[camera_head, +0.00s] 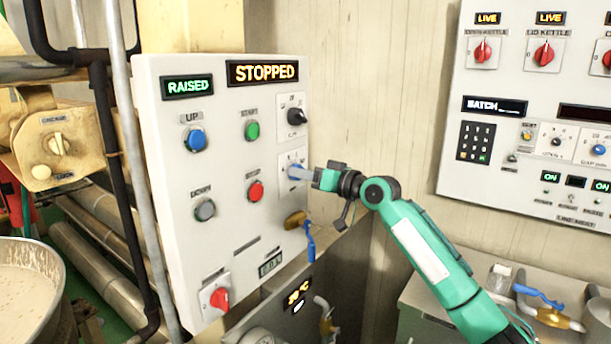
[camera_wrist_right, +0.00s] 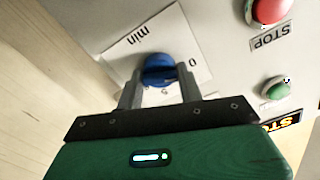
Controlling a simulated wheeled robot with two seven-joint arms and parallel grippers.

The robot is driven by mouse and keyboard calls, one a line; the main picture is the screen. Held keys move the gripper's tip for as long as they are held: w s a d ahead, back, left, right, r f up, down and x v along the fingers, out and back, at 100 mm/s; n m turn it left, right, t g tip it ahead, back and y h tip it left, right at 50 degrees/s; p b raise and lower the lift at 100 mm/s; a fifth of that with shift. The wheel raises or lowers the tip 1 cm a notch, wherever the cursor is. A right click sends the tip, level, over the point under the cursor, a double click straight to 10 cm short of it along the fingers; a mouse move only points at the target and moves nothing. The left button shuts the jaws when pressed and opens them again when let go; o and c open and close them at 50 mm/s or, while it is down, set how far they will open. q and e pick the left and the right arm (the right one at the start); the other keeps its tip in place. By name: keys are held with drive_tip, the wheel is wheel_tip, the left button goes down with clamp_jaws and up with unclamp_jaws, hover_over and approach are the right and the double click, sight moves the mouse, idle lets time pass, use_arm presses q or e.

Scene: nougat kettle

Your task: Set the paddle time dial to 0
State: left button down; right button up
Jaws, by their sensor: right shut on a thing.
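In the head view the dial's plate (camera_head: 286,160) sits on the white control panel, below a black knob. My right gripper (camera_wrist_right: 160,88) is shut on the blue knob, with one finger on each side. It also shows in the head view (camera_head: 303,174), reaching in from the right. The knob's pointer is hidden, so its setting cannot be read. My left gripper is out of view.
The panel (camera_head: 236,190) reads "RAISED" and "STOPPED". A red stop button (camera_head: 256,191), a green start button (camera_head: 252,131) and a black knob (camera_head: 296,117) are close to the dial. A blue-handled valve (camera_head: 309,240) hangs below. A second panel (camera_head: 540,110) is at right.

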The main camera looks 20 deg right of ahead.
drive_tip(key=shift+f, duration=0.2)
drive_tip(key=o, duration=1)
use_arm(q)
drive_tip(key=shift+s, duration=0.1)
use_arm(e)
drive_tip(key=shift+r, duration=0.1)
use_arm(q)
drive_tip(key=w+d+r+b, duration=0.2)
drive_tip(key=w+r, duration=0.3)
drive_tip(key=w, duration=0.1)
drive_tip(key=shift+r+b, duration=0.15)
drive_tip(key=shift+b, duration=0.2)
use_arm(e)
drive_tip(key=v, duration=1.3)
drive_tip(key=shift+s+d, duration=0.25)
drive_tip(key=shift+s, duration=0.05)
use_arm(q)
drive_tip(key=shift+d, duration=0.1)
